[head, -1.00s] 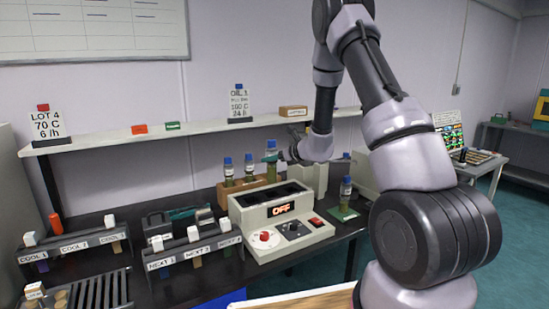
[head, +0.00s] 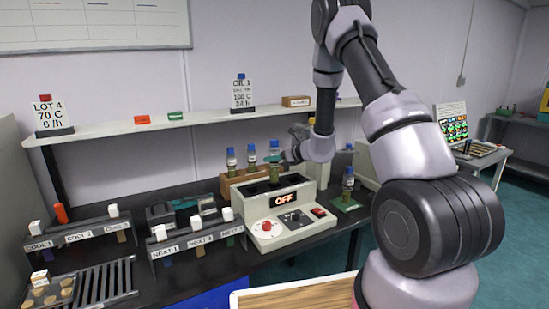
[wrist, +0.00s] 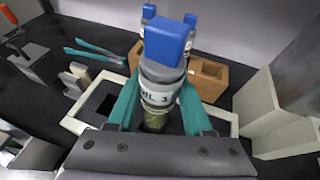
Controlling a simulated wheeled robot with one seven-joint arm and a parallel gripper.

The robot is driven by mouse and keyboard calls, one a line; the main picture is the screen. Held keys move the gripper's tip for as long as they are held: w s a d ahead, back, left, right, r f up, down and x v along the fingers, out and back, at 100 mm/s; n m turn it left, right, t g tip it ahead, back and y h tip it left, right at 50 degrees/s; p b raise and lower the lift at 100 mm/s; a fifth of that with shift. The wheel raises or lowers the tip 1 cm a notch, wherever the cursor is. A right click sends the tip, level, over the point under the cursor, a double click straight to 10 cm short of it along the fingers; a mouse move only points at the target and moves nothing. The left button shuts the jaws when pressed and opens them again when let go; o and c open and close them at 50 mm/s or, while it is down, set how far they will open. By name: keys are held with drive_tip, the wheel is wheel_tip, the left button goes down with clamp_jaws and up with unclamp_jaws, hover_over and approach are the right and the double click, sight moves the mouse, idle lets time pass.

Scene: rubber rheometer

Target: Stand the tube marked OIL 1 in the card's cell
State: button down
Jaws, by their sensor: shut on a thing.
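My gripper (wrist: 160,118) has teal fingers shut on a blue-capped tube (wrist: 163,70); its label partly shows as "IL 1". In the head view the gripper (head: 283,157) holds this tube (head: 274,160) upright over the middle of the heater block (head: 262,232), whose display reads OFF. Dark open cells show beside the tube in the wrist view (wrist: 98,104). I cannot tell whether the tube's lower end is inside a cell or just above it.
A wooden rack (head: 228,186) with two blue-capped tubes stands behind the block. Another tube (head: 347,182) stands on a green mat at the right. Labelled NEXT holders (head: 200,240) and COOL holders (head: 80,238) are at the left. The shelf (head: 200,124) runs behind.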

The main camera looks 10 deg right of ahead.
sight(278, 174)
idle(0.3)
drive_tip(key=shift+f, duration=3.7)
drive_tip(key=shift+c, duration=1.1)
unclamp_jaws()
drive_tip(key=shift+f, duration=0.1)
drive_tip(key=v, duration=1.1)
drive_tip(key=shift+w, duration=0.1)
